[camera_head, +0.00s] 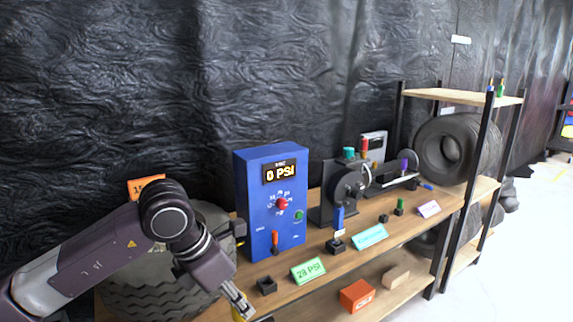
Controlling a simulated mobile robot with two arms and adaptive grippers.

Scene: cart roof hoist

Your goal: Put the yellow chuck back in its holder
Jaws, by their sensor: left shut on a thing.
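My left gripper (242,304) reaches down to the front edge of the wooden shelf at the bottom of the head view. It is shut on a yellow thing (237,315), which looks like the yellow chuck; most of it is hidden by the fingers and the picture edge. A small black holder (266,286) stands empty on the shelf, to the right of and a little beyond the gripper. Another small black holder (383,218) sits farther along the shelf. My right gripper is not in view.
A blue inflator box (257,215) reading 0 PSI stands behind the empty holder, with an orange-handled piece at its front. A green 28 PSI card (308,271) lies right of the holder. A tyre (140,290) is behind my arm. A blue-topped piece (338,220) stands farther right.

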